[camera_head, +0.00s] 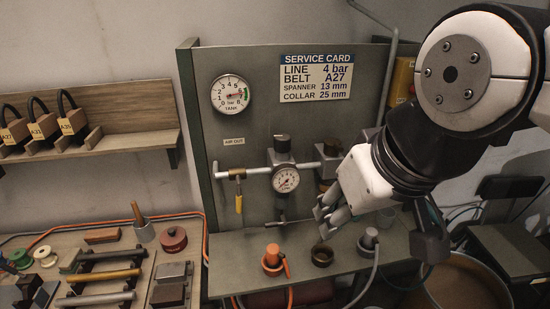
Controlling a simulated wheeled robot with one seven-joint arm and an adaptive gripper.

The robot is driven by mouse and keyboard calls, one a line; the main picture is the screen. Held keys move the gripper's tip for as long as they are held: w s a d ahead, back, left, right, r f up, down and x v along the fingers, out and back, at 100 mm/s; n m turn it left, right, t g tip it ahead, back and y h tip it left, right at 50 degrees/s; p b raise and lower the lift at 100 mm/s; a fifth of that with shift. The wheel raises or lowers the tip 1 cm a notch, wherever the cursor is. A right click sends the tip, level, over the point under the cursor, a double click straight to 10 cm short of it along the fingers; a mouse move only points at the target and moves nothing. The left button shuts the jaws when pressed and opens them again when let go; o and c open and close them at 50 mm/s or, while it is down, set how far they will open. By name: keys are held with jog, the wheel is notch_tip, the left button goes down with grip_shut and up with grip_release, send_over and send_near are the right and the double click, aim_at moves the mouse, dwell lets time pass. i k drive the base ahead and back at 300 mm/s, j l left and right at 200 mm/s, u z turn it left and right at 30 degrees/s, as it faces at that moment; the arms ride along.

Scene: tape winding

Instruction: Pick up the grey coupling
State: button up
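The grey coupling (369,239) stands on the right part of the panel's ledge, with a grey hose running down from it. An orange coupling (272,260) with an orange hose stands further left on the ledge. A dark brass ring or socket (322,255) is between the two. My gripper (324,217) reaches in from the right, pointing down and left. Its fingers look apart, with nothing visible between them. In the picture the fingertips are up and left of the grey coupling, apart from it; the depth between them is hard to judge.
Behind stands a panel with a tank gauge (231,94), a service card (316,77), and a pipe with a regulator gauge (286,179) and yellow-handled valve (239,195). A bench (121,244) with tools is at left. A round bin (458,284) is at lower right.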

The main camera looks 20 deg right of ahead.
aim_at(370, 234)
jog(key=z, duration=0.7)
jog(key=k, duration=0.1)
